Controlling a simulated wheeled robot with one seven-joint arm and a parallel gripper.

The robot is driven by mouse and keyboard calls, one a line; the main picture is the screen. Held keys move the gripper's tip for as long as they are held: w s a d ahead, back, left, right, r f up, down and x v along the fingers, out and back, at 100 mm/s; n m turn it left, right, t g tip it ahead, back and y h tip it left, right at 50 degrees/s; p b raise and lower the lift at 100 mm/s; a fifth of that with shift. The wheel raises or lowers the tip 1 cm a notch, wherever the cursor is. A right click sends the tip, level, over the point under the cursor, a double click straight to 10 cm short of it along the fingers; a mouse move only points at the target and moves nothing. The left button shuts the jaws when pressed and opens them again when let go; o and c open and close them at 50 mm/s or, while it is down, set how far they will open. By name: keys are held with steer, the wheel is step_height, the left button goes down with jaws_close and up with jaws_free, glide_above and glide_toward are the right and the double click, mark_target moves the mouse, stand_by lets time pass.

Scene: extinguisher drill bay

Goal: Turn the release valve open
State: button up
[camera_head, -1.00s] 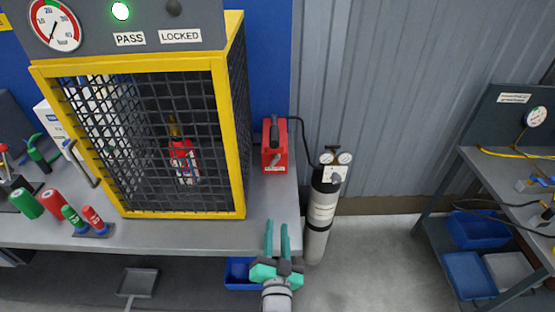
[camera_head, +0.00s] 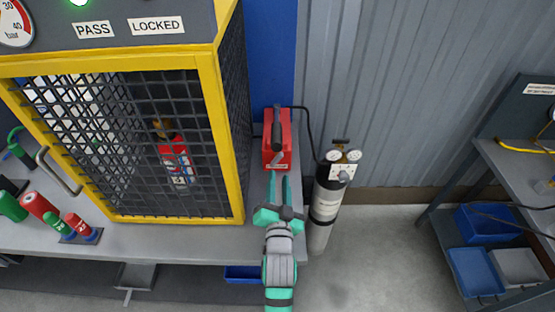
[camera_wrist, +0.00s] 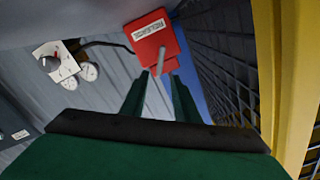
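The release valve is a red box (camera_head: 278,132) on the bench, right of the yellow cage. A dark grey lever (camera_head: 277,140) shows on it, with a small white label below. In the wrist view the red box (camera_wrist: 154,43) is ahead, and a grey lever (camera_wrist: 160,62) sticks out from it toward my gripper. My gripper (camera_head: 278,178) is in front of the box with its two teal fingers apart. In the wrist view the gripper (camera_wrist: 160,82) is open, with the lever end appearing between the fingertips. I cannot tell whether they touch it.
The mesh cage with yellow frame (camera_head: 228,140) stands close on the left, with a red extinguisher (camera_head: 175,160) inside. A gas cylinder (camera_head: 324,205) with gauges stands right of the bench, joined by a black hose (camera_head: 309,128). The floor (camera_head: 380,250) to the right is free.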

mark_target(279, 160)
steer(key=w, duration=0.8)
jaws_close()
